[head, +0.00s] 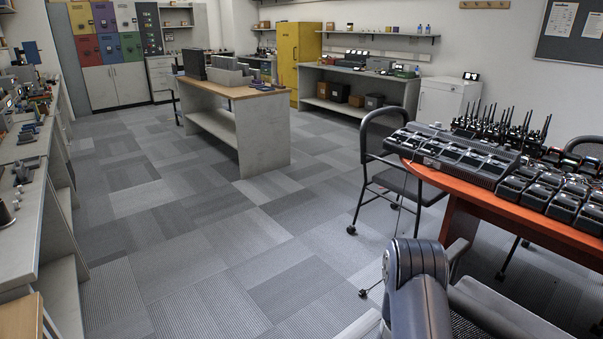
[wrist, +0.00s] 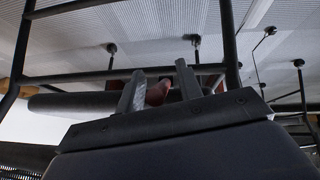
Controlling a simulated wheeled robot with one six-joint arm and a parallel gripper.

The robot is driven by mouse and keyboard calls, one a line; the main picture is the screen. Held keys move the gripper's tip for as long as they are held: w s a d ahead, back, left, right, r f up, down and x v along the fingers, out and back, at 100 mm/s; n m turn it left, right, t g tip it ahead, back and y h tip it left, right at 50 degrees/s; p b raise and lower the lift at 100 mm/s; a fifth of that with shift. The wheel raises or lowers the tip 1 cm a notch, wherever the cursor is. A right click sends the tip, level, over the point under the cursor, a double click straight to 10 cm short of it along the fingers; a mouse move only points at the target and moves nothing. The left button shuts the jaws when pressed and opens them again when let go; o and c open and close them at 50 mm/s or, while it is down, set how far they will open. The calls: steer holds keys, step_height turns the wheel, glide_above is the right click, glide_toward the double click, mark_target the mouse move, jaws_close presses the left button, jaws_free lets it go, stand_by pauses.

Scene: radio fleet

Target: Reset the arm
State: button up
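My arm (head: 418,290) shows at the bottom right of the head view, dark and bent beside the orange-topped table. My gripper is not visible in the head view. In the wrist view my gripper (wrist: 160,75) has its two grey fingers standing apart. A small reddish-brown shape (wrist: 158,93) shows between and behind the fingers. I cannot tell what it is, and it does not clearly touch either finger. Chair frame bars and casters fill the wrist view beyond the fingers.
The orange table (head: 470,187) at right carries chargers (head: 455,155) and radios (head: 510,125). A black chair (head: 385,160) stands at its left end, close to my arm. A wood-topped island (head: 245,92) stands mid-room. Carpet (head: 190,240) is clear at centre and left.

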steer(key=p+v, duration=0.3)
steer(key=v, duration=0.8)
steer(key=b+x, duration=0.4)
steer(key=x, duration=0.8)
steer(key=shift+s+a+f+b, duration=0.1)
steer(key=shift+a+f+b, duration=0.05)
steer(key=shift+b, duration=0.15)
steer(key=t+h+b, duration=0.1)
steer(key=b, duration=0.2)
steer(key=f+h+b, duration=0.1)
steer(key=b, duration=0.2)
steer(key=shift+s+a+t, duration=0.1)
steer(key=shift+a+t, duration=0.05)
steer(key=shift+t, duration=0.25)
steer(key=shift+h+b, duration=0.5)
steer(key=shift+b, duration=0.1)
steer(key=shift+r, duration=0.15)
